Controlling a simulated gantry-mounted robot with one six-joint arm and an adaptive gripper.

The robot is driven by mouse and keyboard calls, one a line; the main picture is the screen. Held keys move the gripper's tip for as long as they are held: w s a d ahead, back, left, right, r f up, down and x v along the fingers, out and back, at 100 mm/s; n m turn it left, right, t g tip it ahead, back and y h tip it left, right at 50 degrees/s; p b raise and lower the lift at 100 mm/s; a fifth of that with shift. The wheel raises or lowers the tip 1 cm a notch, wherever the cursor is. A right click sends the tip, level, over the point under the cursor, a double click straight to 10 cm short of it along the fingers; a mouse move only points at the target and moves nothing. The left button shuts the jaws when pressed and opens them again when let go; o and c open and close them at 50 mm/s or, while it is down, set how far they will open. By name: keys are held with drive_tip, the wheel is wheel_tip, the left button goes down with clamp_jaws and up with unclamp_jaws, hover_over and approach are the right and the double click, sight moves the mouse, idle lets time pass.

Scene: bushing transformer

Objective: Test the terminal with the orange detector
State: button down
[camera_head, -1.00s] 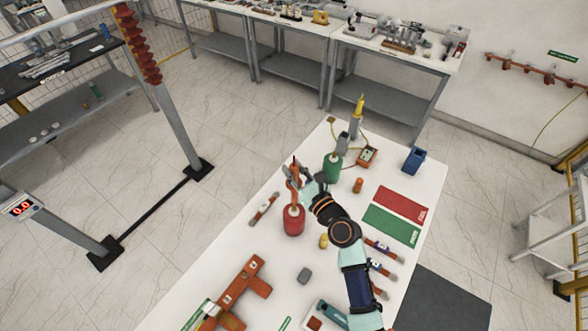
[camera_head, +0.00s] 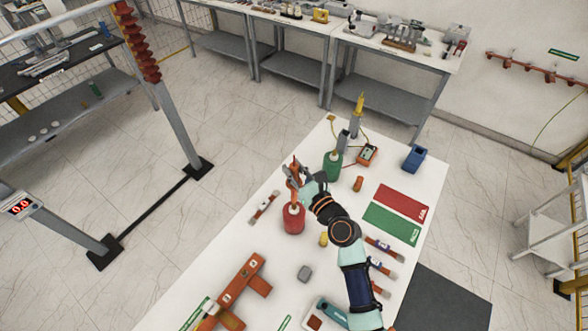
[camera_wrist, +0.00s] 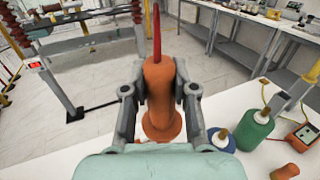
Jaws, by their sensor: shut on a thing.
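My gripper (camera_head: 297,175) is shut on the orange detector (camera_wrist: 160,100), which stands upright between the fingers. Its thin red tip (camera_wrist: 156,32) points up in the wrist view. In the head view the orange detector (camera_head: 293,182) appears directly above a red bottle-shaped object (camera_head: 293,219) on the white table; I cannot tell whether they touch. A green bottle-shaped object (camera_head: 332,168) with a cable stands to the right. In the wrist view a blue one (camera_wrist: 221,144) also shows beside the green one (camera_wrist: 255,129). I cannot tell which part is the terminal to be tested.
An orange meter (camera_head: 367,154), a blue box (camera_head: 414,158) and a small orange cylinder (camera_head: 358,184) lie at the table's far right. Red (camera_head: 404,203) and green (camera_head: 391,223) mats lie nearer. A metal frame with red insulators (camera_head: 137,45) stands on the floor at left.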

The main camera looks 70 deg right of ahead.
drive_tip(key=shift+f, duration=0.35)
drive_tip(key=shift+r, duration=0.1)
idle(0.8)
wheel_tip(320, 180, up, 7)
drive_tip(key=p, duration=0.7)
idle(1.2)
